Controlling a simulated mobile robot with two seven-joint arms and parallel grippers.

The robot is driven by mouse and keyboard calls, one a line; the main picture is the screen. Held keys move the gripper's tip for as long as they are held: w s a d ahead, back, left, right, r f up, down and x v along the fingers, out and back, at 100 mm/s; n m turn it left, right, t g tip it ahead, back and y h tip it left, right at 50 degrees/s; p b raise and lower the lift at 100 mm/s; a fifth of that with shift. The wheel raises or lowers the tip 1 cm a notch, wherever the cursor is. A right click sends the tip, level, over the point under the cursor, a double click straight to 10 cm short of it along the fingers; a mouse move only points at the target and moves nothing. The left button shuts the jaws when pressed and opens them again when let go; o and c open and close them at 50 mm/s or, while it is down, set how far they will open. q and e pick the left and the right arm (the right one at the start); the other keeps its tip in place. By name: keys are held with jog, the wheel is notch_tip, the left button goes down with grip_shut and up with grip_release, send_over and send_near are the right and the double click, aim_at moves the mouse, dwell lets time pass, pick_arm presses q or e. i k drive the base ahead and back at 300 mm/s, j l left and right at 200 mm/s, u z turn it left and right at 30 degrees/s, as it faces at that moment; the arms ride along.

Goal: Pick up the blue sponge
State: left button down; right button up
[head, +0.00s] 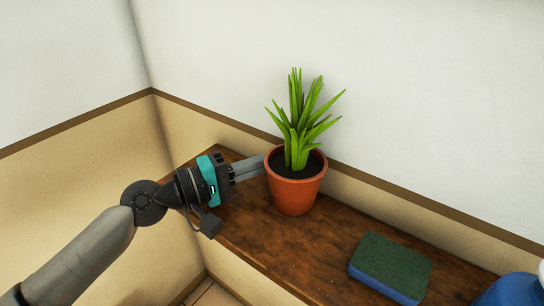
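The blue sponge (390,266) lies flat on the wooden shelf at the lower right, with a dark green scouring side on top and blue along its front edge. My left gripper (262,165) reaches in from the left, well to the left of the sponge. Its grey fingers point right, and their tips are at the left rim of the potted plant's terracotta pot (296,192). I cannot tell if they touch the pot or how far apart they are. My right gripper is not in view.
The pot with its green plant (300,125) stands upright at the back of the shelf (290,245), between my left gripper and the sponge. A blue object with a white top (513,291) is cut off at the lower right corner. Walls stand behind and left.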

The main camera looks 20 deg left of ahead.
aim_at(396, 271)
jog(key=k, duration=0.15)
jog(key=k+j, duration=0.25)
jog(key=j, duration=0.15)
jog(key=k, duration=0.55)
